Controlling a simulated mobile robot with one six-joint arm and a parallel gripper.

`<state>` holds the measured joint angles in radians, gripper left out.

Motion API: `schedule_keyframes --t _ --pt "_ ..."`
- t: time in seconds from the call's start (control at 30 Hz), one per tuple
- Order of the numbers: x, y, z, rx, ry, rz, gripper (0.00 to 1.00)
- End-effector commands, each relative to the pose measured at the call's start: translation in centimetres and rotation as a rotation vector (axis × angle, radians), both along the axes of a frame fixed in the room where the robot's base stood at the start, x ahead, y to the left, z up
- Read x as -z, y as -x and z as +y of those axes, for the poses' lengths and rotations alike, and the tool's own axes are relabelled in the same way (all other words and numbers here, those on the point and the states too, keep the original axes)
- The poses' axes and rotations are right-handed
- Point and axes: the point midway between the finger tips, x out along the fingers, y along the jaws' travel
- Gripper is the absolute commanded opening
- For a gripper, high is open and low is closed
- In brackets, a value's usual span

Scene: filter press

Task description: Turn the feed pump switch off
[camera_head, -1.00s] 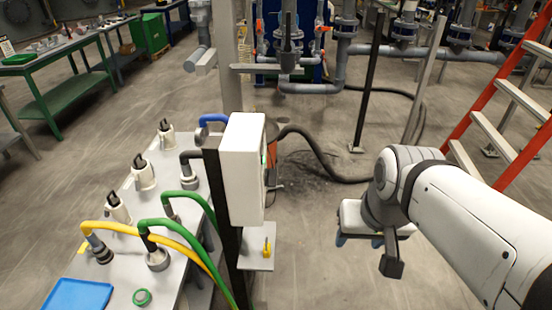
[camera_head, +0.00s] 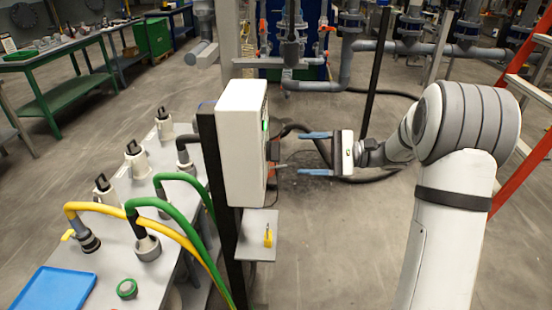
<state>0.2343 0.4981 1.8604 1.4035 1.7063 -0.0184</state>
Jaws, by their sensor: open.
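A white control box (camera_head: 243,140) stands on a dark post, seen from its side and back edge. Its front face points right, toward my gripper, and is seen at a very steep angle. A small green spot (camera_head: 265,126) and a dark protruding part (camera_head: 273,151) show on that face. I cannot tell which part is the feed pump switch. My gripper (camera_head: 302,153) is open and empty. Its two blue fingers point left at the box face, one above the other in the picture, with a gap between the fingertips and the box.
A grey shelf (camera_head: 257,222) with a small yellow object (camera_head: 267,236) sits below the box. A grey table (camera_head: 112,255) with yellow and green hoses and a blue tray (camera_head: 55,290) stands left. An orange ladder (camera_head: 522,135) stands right. The floor right of the shelf is clear.

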Motion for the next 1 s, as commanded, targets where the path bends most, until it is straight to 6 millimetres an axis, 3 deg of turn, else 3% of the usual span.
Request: schedule_keyframes --t 0.17,0.53,0.93,1.0 --pt "0.0 -0.6 1.2 0.009 -0.026 0.002 0.69" --pt "0.1 -0.7 6.6 0.009 -0.022 0.001 0.69" --pt "0.1 -0.7 7.5 0.012 -0.021 0.002 0.69" --pt "0.1 -0.7 7.5 0.012 -0.021 0.002 0.63"
